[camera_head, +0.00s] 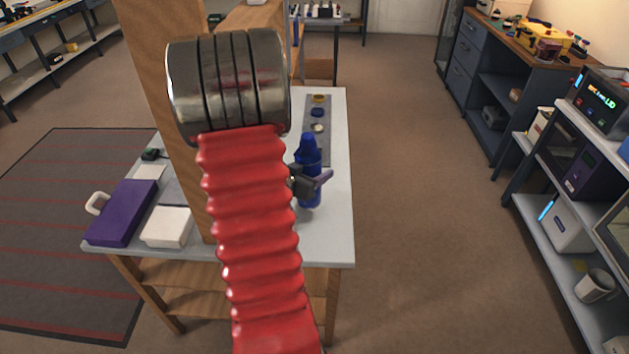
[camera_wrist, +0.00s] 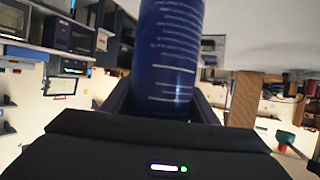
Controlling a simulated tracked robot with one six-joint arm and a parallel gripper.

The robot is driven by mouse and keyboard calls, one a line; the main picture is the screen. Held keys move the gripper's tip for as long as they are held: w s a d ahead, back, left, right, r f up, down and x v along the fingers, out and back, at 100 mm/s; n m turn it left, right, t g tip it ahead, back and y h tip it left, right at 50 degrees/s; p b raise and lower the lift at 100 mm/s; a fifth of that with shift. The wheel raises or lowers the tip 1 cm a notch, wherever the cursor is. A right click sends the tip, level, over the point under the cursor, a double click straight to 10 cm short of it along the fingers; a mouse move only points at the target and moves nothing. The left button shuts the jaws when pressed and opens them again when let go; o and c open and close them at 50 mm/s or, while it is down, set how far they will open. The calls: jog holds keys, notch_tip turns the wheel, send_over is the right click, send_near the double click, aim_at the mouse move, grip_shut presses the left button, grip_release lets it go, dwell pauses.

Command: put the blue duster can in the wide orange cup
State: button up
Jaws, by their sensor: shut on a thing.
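The blue duster can (camera_head: 308,152) is upright in the head view, over the right part of the white table. My gripper (camera_head: 311,184) is shut on its lower body, with a finger on either side. In the wrist view the blue can (camera_wrist: 168,55) with white print stands between my gripper's fingers (camera_wrist: 160,103). I cannot tell whether its base touches the table or hangs just above it. I cannot make out a wide orange cup in either view; my red arm and the wooden post hide part of the table.
The white table (camera_head: 335,225) has a grey strip (camera_head: 316,155) with small round parts behind the can. A purple box (camera_head: 122,212) and a white box (camera_head: 166,227) sit at its left end. A wooden post (camera_head: 165,110) rises mid-table. Open floor lies right of the table.

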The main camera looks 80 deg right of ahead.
jog(key=shift+f, duration=1.85)
jog(key=o, duration=1.4)
jog(key=shift+f, duration=0.1)
jog(key=shift+v, duration=3.8)
